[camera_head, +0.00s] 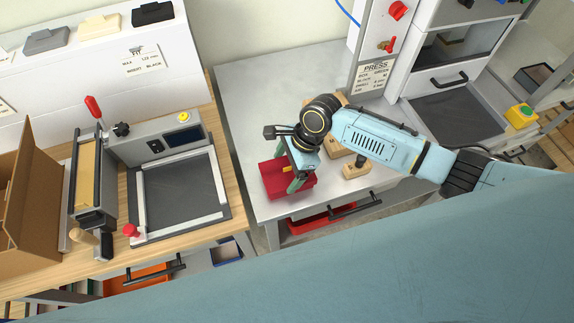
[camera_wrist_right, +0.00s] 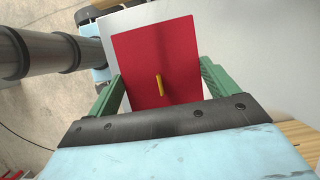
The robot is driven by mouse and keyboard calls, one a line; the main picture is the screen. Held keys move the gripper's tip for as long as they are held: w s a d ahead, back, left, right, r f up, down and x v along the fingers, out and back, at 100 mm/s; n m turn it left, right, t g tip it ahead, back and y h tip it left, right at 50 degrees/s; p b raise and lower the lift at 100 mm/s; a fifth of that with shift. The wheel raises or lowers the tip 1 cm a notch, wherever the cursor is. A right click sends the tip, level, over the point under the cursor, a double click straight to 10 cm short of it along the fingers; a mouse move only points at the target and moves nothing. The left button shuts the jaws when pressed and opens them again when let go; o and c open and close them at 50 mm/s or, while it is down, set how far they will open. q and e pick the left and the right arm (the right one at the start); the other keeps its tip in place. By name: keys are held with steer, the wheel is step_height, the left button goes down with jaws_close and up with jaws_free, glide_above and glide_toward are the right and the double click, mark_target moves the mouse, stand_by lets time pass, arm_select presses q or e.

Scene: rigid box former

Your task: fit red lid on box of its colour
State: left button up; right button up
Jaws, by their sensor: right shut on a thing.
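A red lid (camera_wrist_right: 150,45) with a small yellow tab fills the middle of the right wrist view, between the green fingers of my right gripper (camera_wrist_right: 160,90). In the head view my right gripper (camera_head: 290,174) is shut on the lid, and the red shape (camera_head: 273,181) shows beneath and beside its fingers at the front left of the grey table. The gripper covers part of it. I cannot tell whether a red box lies under the lid or whether the two touch. My left gripper is not in view.
Wooden blocks (camera_head: 355,167) stand on the grey table (camera_head: 250,100) right of the gripper. A drawer with red contents (camera_head: 322,219) is below. At left are a sealing machine (camera_head: 178,190) and a cardboard box (camera_head: 24,215); at right is a press (camera_head: 455,110). The table's back left is clear.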

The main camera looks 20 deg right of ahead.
steer(key=shift+f, duration=0.35)
stand_by(0.6)
steer(key=o, duration=0.8)
steer(key=shift+r, duration=0.1)
steer(key=p+v, duration=0.1)
steer(key=v, duration=1.2)
steer(key=shift+d, duration=0.1)
